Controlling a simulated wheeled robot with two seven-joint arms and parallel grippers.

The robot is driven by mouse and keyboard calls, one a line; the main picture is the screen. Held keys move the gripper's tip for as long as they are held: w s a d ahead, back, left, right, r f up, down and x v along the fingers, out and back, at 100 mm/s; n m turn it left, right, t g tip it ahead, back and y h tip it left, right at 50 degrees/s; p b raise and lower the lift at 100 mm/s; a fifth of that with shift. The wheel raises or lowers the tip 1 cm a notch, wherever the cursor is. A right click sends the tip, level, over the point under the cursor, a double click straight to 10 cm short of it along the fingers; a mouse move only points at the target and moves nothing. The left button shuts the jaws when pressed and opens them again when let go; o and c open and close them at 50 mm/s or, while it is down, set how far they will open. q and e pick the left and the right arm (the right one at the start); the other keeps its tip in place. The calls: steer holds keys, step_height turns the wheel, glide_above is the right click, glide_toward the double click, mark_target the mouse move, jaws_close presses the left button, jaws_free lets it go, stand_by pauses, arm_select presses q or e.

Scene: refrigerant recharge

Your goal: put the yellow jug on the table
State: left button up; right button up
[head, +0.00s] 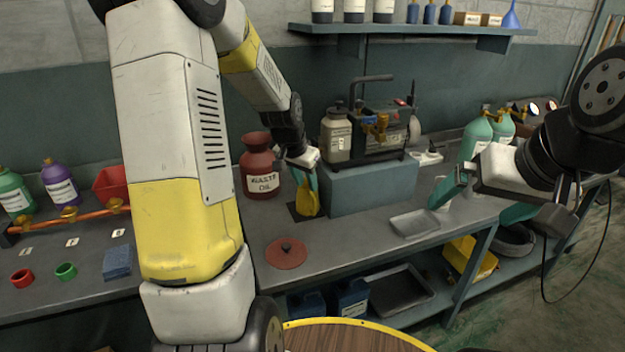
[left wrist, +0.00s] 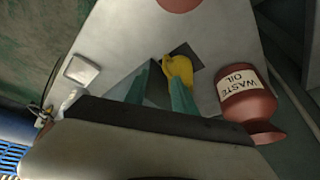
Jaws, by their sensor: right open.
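The yellow jug (head: 308,200) stands at the dark square mat (head: 294,212) on the grey table (head: 355,232), left of the blue-grey block. My left gripper (head: 304,177) points down at the jug's top, with its teal fingers around the upper part. In the left wrist view the jug (left wrist: 181,68) shows at the fingertips, partly hidden by one finger. I cannot tell whether the fingers press on it, or whether its base touches the mat. My right gripper (head: 482,203) is open and empty over the table's right part, its teal fingers wide apart.
A red waste oil jar (head: 260,168) stands close left of the jug. A pump machine (head: 375,130) sits on the block (head: 368,187). A red lid (head: 286,253) lies in front, and a metal tray (head: 414,223) lies right. The table between lid and tray is clear.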

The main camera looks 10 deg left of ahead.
arm_select(q)
steer(key=s+d+r+n, duration=0.1)
steer(key=s+r, duration=0.4)
steer(key=s, duration=0.3)
steer(key=s+d+r+n+t, duration=0.1)
steer(key=s+d+r, duration=0.1)
steer(key=s+r, duration=0.3)
steer(key=s+d+r+n+h, duration=0.1)
steer(key=s+r, duration=0.5)
steer(key=s, duration=0.7)
steer(key=shift+d+t, duration=0.4)
steer(key=shift+d, duration=0.2)
steer(key=shift+s, duration=0.1)
